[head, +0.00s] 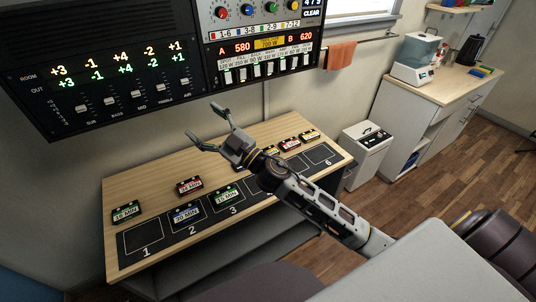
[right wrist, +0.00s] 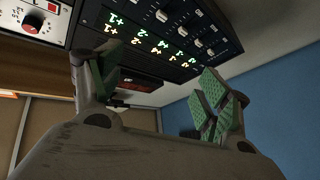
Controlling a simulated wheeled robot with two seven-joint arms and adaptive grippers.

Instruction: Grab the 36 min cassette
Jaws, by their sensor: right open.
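Several labelled cassettes lie on the wooden table (head: 280,128). A red cassette (head: 189,187) lies behind the numbered slots, left of the middle; its small label looks like 36 MIN, but I cannot read it surely. My right gripper (head: 203,123) is open and empty, raised above the back part of the table, up and to the right of this cassette. In the right wrist view the open fingers with green pads (right wrist: 150,85) have nothing between them. My right forearm hides some middle slots. My left gripper is not in view.
A green cassette (head: 126,212) lies at the far left; a blue one (head: 187,215) and another green one (head: 226,195) lie at slots 2 and 3. More cassettes (head: 289,143) lie at the right. A black level panel (head: 110,65) overhangs the table. Slot 1 (head: 143,238) is empty.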

